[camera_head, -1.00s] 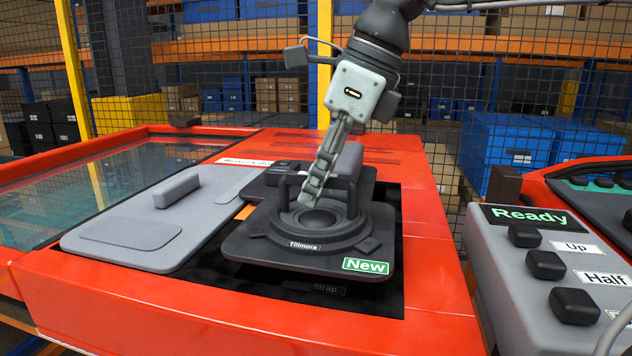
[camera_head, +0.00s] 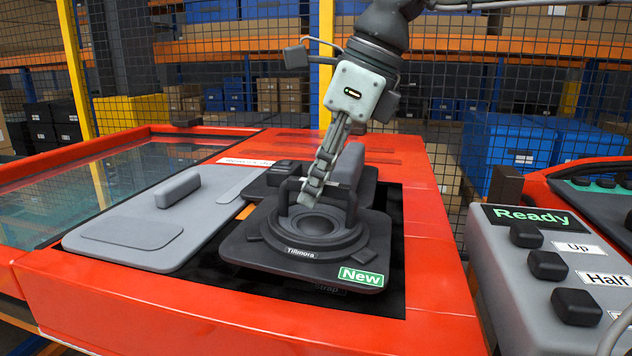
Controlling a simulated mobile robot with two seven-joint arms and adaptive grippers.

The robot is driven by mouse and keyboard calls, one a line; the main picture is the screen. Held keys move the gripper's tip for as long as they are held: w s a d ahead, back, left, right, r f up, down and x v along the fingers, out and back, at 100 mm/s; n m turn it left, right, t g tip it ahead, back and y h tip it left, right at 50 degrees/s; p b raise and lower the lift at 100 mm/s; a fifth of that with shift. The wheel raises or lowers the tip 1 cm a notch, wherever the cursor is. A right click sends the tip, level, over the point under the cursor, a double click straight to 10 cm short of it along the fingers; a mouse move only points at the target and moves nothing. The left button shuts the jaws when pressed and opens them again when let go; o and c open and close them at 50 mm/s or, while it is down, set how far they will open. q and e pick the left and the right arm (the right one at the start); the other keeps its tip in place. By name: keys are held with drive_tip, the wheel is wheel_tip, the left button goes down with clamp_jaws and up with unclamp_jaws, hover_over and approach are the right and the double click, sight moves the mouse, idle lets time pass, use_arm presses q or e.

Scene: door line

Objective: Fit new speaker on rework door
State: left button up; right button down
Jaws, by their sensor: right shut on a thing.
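The new speaker (camera_head: 268,246) is a dark grey plate with a round cone, a "Tillmora" label and a green "New" tag. It is at the dark opening of the red rework door (camera_head: 170,300), slightly tilted, and covers part of a "Strap" label. I cannot tell whether it touches the door. My right gripper (camera_head: 312,192) comes from above and is shut on the speaker's raised handle. Its fingers hide part of the handle. Another dark part lies behind the speaker, partly hidden. A light grey panel (camera_head: 120,233) with a handle lies on the door to the left. My left gripper is not in view.
A grey control box (camera_head: 590,262) with a "Ready" display and black buttons stands at the right. Another red door (camera_head: 560,172) is behind it. A mesh fence and shelves with boxes are at the back. A glass pane (camera_head: 90,195) fills the door's left side.

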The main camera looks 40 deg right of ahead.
sight(316, 219)
drive_tip(key=shift+f+b, duration=1)
drive_tip(key=shift+f, duration=0.1)
drive_tip(key=shift+f, duration=0.1)
drive_tip(key=shift+f+b, duration=0.4)
drive_tip(key=shift+s+f, duration=0.1)
idle(0.5)
drive_tip(key=c, duration=1.6)
unclamp_jaws()
drive_tip(key=shift+o, duration=0.5)
